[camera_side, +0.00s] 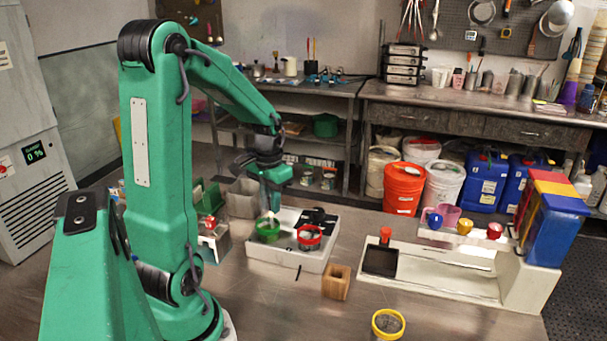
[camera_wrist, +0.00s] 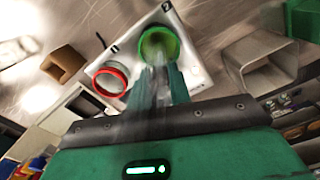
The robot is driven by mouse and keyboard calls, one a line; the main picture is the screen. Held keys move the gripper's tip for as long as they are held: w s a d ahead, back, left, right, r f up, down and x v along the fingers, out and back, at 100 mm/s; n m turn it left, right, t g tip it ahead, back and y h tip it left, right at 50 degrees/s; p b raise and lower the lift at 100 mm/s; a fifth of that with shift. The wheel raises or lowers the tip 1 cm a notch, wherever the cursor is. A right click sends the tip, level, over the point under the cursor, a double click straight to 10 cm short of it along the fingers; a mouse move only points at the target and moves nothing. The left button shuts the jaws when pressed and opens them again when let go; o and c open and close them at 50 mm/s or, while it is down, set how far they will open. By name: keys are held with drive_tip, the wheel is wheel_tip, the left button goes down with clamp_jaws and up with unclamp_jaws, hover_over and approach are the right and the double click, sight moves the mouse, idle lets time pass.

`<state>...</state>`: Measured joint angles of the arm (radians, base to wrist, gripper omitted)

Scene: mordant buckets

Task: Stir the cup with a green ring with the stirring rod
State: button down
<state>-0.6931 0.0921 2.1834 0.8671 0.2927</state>
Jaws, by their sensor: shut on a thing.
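The cup with a green ring (camera_side: 267,236) stands in a white tray, left of a red-ringed cup (camera_side: 310,238). My gripper (camera_side: 272,205) points down right above the green-ringed cup and is shut on the stirring rod, of which only a short pale part shows at the fingertips. In the wrist view the green-ringed cup (camera_wrist: 152,38) lies just beyond the fingers (camera_wrist: 160,72), and a blurred pale streak runs between them toward its opening. The rod's lower end seems to reach into the cup, but its depth and any contact with the wall cannot be told.
The white tray (camera_side: 285,260) sits on the metal table. A wooden block (camera_side: 336,283) and a yellow-ringed cup (camera_side: 387,323) stand nearer the front. A grey square container (camera_side: 243,198) is behind the tray. A white stand (camera_side: 440,278) with small coloured cups is at right.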

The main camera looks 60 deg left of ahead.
drive_tip(key=shift+s+a, duration=0.45)
drive_tip(key=shift+s, duration=0.05)
drive_tip(key=shift+s+d, duration=0.2)
drive_tip(key=shift+s, duration=0.4)
